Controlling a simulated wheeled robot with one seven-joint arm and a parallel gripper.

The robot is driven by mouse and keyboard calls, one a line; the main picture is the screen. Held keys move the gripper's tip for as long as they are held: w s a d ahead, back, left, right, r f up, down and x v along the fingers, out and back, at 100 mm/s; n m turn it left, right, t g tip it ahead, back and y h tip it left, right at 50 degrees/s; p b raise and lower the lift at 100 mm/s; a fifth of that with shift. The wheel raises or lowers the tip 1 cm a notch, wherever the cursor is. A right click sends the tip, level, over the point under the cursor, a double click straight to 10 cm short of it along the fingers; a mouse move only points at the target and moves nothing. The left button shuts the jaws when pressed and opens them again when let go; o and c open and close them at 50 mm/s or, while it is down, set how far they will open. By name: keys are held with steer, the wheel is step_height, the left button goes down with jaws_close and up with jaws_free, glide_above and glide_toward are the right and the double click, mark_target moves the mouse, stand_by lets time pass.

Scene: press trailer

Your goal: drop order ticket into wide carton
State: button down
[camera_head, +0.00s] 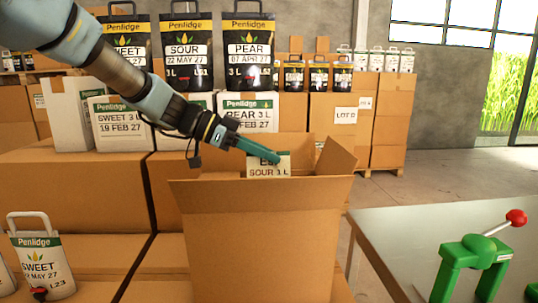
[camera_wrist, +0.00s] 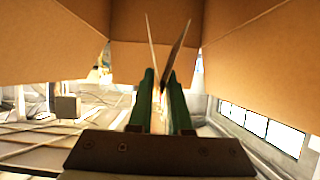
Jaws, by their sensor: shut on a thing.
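The wide carton (camera_head: 262,240) stands open in the middle of the head view, its flaps spread. My gripper (camera_head: 272,157), with green fingers, reaches from the upper left to above the carton's opening. It is shut on the order ticket (camera_head: 268,171), a pale card with a green band and the print "SOUR 1 L". The ticket hangs at the opening, its lower part hidden behind the front flap. In the wrist view the fingers (camera_wrist: 162,100) hold the ticket (camera_wrist: 166,48), seen nearly edge-on. Brown carton panels (camera_wrist: 240,45) show around it.
A grey table (camera_head: 400,245) with a green press (camera_head: 470,262) and its red-knobbed lever stands at the right. Stacked boxes (camera_head: 75,185) and Penlidge pouches (camera_head: 249,50) fill the left and back. A white pouch (camera_head: 42,258) sits at lower left.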

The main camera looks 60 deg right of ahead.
mark_target(266, 168)
steer(key=shift+f+b, duration=1.45)
steer(key=shift+f, duration=0.35)
steer(key=shift+r, duration=0.1)
steer(key=c, duration=0.8)
jaws_free()
steer(key=shift+o, duration=0.2)
steer(key=b+v, duration=0.2)
steer(key=v, duration=0.9)
steer(key=shift+s, duration=0.1)
